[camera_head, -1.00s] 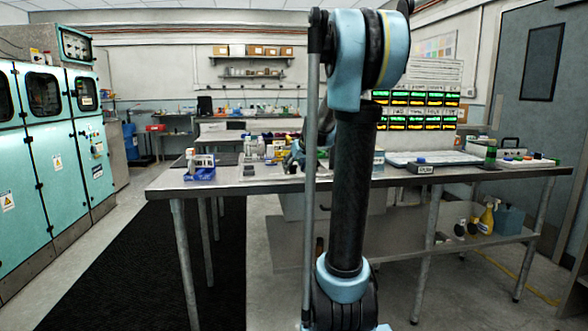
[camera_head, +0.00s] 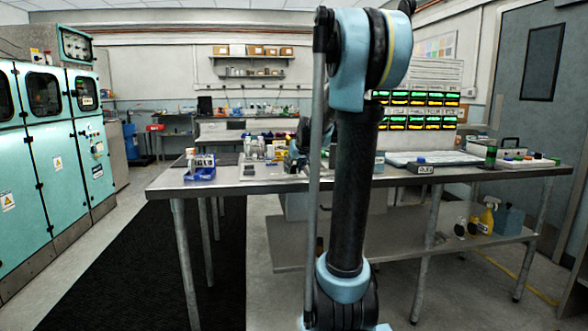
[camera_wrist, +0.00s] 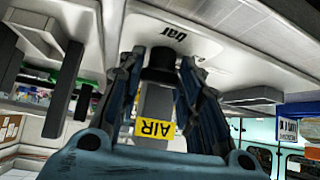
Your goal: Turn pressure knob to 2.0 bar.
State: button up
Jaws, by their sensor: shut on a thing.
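In the wrist view, a dark round knob (camera_wrist: 160,60) sits on a pale panel (camera_wrist: 205,45) marked "bar". My gripper (camera_wrist: 159,70) is shut on the knob, with one ribbed finger on each side. A yellow "AIR" label (camera_wrist: 155,128) on a grey part shows between the fingers. The picture is upside down here, and the dial value cannot be read. In the head view, my arm covers the knob and most of my gripper.
A metal workbench (camera_head: 235,187) spans the middle. A blue rack (camera_head: 200,173) stands at its left end, and a pale tray (camera_head: 435,158) and small bottles lie to the right. In the wrist view, a dark post (camera_wrist: 63,90) stands left of the fingers.

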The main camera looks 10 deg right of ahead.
jog(key=shift+a+m+h, duration=0.25)
jog(key=shift+m+h, duration=1.05)
jog(key=shift+m, duration=0.3)
jog(key=o, duration=1.1)
jog(key=shift+c, duration=0.2)
jog(key=v, duration=1.2)
jog(key=shift+a+f, duration=0.1)
jog(key=shift+f, duration=0.05)
